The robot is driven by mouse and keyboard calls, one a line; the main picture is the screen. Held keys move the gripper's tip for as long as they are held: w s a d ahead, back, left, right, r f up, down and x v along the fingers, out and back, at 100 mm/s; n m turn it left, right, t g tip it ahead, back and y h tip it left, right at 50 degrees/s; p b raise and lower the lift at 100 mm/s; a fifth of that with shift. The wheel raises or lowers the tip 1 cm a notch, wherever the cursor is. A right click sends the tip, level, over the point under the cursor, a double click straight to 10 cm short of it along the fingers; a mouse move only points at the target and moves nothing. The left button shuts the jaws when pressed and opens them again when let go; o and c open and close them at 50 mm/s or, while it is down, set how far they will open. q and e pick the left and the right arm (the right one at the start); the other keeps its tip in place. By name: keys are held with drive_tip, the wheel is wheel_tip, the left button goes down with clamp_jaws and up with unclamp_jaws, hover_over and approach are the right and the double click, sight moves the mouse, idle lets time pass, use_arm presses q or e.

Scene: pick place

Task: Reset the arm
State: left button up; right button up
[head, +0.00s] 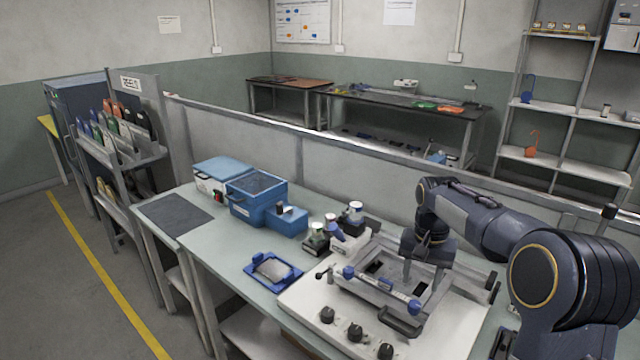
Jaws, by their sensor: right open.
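My right arm comes in from the right and bends down over the bench. My right gripper (420,270) points down over the metal frame of a white stencil-printer-like machine (310,305). It is open, and I see nothing held in it. The fingertips are small and dark against the frame, so I cannot tell whether they touch it. My left gripper and left arm do not show.
On the bench (205,245) stand a blue box (257,195), a white-and-blue box (208,175), small jars (356,209) and a blue tray (273,269). A grey partition (340,168) runs behind.

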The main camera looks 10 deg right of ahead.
drive_tip(key=s+a+r+n+t+y, duration=0.1)
drive_tip(key=s+a+r+t, duration=0.15)
drive_tip(key=s, duration=0.55)
drive_tip(key=s+a+r+n+t+y, duration=0.1)
drive_tip(key=s+a+r+n+y, duration=0.15)
drive_tip(key=s, duration=0.55)
drive_tip(key=s+a+f+n+t, duration=0.1)
drive_tip(key=s+a+f, duration=0.1)
drive_tip(key=s, duration=0.4)
drive_tip(key=s+a+f+n+t, duration=0.1)
drive_tip(key=s+a+f, duration=0.1)
drive_tip(key=s+a, duration=0.2)
drive_tip(key=shift+s+a+f, duration=0.25)
drive_tip(key=shift+s+f, duration=0.05)
drive_tip(key=shift+s, duration=1.35)
